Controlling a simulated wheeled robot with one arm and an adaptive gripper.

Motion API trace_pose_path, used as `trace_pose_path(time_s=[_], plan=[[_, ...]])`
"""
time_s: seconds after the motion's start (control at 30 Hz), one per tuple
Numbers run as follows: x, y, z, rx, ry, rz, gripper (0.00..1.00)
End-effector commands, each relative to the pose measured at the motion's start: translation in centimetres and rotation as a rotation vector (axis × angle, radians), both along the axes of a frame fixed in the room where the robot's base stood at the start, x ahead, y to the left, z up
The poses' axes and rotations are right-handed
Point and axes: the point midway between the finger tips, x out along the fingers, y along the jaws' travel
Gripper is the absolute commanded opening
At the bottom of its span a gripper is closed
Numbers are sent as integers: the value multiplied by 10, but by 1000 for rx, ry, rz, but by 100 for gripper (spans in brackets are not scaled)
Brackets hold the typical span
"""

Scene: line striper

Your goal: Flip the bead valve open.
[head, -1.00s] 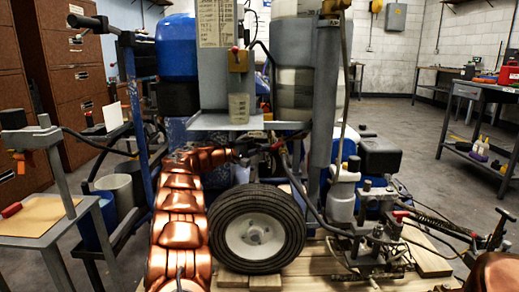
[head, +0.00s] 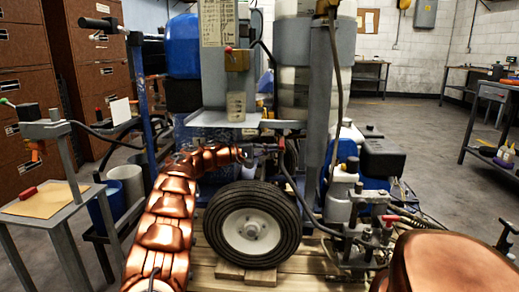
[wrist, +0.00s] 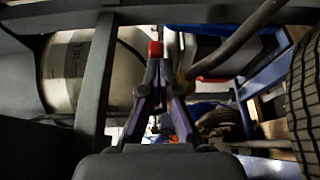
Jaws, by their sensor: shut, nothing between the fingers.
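A small red-tipped lever (wrist: 155,49) stands just beyond my fingertips in the wrist view. A red tip (head: 281,143) also shows beside my gripper in the head view, under the striper's grey shelf; I take it for the bead valve handle, but the valve body is hidden. My gripper (wrist: 157,66) is shut and empty, its fingertips close below the red part; I cannot tell whether they touch. In the head view my gripper (head: 264,148) is small and dark, between the shelf and the wheel. The lever's open or closed position cannot be told.
The wheel (head: 253,225) stands below my gripper, and the grey shelf (head: 235,119) is above it. A dark hose (head: 298,190) runs close on the right. In the wrist view, a grey frame bar (wrist: 96,80) and the tyre (wrist: 305,90) flank the fingers.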

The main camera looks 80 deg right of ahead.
Motion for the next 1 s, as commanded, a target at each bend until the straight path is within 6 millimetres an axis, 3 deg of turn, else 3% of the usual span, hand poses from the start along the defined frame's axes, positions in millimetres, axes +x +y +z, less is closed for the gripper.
trace_pose_path(time_s=[0.03, 0.2, 0.67, 1.0], plan=[[-15, 2, -1, 0, -4, -27, 0], [-25, 2, -1, 0, -6, -41, 0], [-30, 5, -3, 0, -9, -54, 0], [-31, 19, -7, 0, -12, -56, 0]])
